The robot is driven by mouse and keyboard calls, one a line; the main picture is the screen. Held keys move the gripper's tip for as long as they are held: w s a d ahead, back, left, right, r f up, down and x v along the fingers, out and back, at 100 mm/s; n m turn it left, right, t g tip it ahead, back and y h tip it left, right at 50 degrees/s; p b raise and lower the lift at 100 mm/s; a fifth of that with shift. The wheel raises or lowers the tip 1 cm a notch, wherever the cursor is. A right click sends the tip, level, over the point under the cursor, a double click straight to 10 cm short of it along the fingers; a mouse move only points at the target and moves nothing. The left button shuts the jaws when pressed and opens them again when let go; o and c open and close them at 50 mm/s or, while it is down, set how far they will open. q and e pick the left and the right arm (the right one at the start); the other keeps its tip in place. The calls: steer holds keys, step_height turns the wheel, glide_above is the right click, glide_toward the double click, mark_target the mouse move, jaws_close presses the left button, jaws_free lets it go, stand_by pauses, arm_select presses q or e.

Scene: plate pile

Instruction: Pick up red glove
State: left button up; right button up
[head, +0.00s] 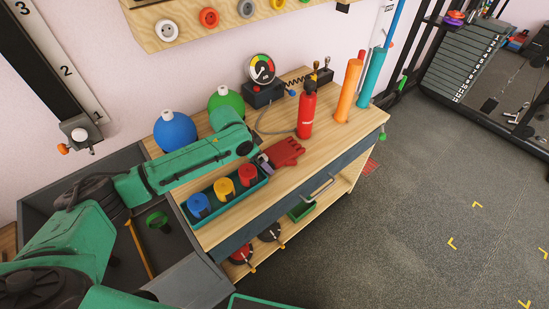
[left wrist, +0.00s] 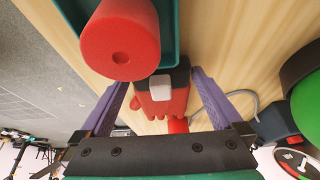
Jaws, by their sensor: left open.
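The red glove (head: 285,152) lies on the wooden bench top, just right of the teal tray. My left gripper (head: 263,161) is at the glove's cuff end, seen from the head, and my arm partly covers the view there. In the left wrist view the red glove (left wrist: 162,104), with a dark cuff and a pale grey patch, lies between the two purple fingers of my left gripper (left wrist: 158,82). The fingers are open, one on each side of the glove. Whether either touches it I cannot tell. My right gripper is not in view.
A teal tray (head: 230,208) holds blue, yellow and red cylinders; the red cylinder (left wrist: 120,40) is close to the gripper. A red extinguisher (head: 307,112) stands behind the glove. Blue (head: 174,132) and green (head: 226,101) round flasks stand at the back. Bench top right of the glove is clear.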

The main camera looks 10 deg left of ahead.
arm_select(q)
steer(key=c, duration=1.1)
